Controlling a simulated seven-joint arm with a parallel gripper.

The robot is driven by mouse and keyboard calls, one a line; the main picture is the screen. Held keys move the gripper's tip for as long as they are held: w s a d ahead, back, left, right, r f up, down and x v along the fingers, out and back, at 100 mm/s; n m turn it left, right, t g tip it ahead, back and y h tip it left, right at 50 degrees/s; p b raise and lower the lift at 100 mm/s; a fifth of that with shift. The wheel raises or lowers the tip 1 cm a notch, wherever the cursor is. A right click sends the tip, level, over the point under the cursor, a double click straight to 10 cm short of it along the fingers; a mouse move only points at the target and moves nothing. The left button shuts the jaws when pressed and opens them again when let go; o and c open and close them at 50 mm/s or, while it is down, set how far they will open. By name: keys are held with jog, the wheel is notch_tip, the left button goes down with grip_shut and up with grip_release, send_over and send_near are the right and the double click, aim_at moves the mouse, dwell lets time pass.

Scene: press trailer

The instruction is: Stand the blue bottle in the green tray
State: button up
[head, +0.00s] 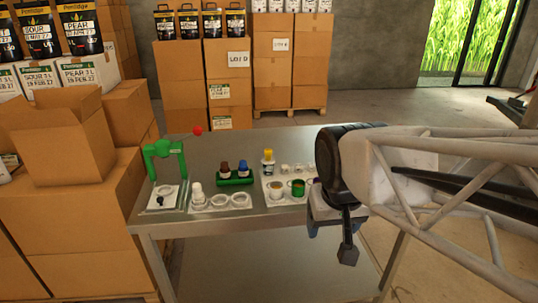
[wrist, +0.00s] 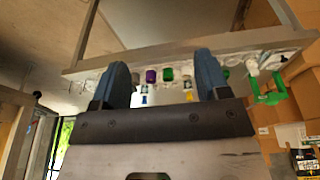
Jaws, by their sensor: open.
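The green tray (head: 235,181) lies on the metal table, left of its middle. A small dark bottle with a blue top, the blue bottle (head: 243,168), appears upright in the tray's right part. A brown-topped bottle (head: 224,168) stands beside it on the left. My gripper (head: 347,256) hangs at the table's front right, apart from both. The wrist view is upside down; it shows my gripper (wrist: 160,82) with its fingers spread and no object gripped. Small bottles and cups appear beyond the fingers, too small to identify surely.
A green press (head: 165,150) stands at the table's left. A white tray (head: 222,208) with round wells lies in front of the green tray. A yellow-topped bottle (head: 268,157) and cups (head: 298,188) are to the right. The table's back middle (head: 240,142) is clear.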

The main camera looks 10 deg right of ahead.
jog(key=s, duration=0.1)
jog(key=s+f, duration=0.1)
jog(key=s, duration=0.3)
jog(key=shift+d+f, duration=0.15)
jog(key=shift+f, duration=0.2)
dwell(0.9)
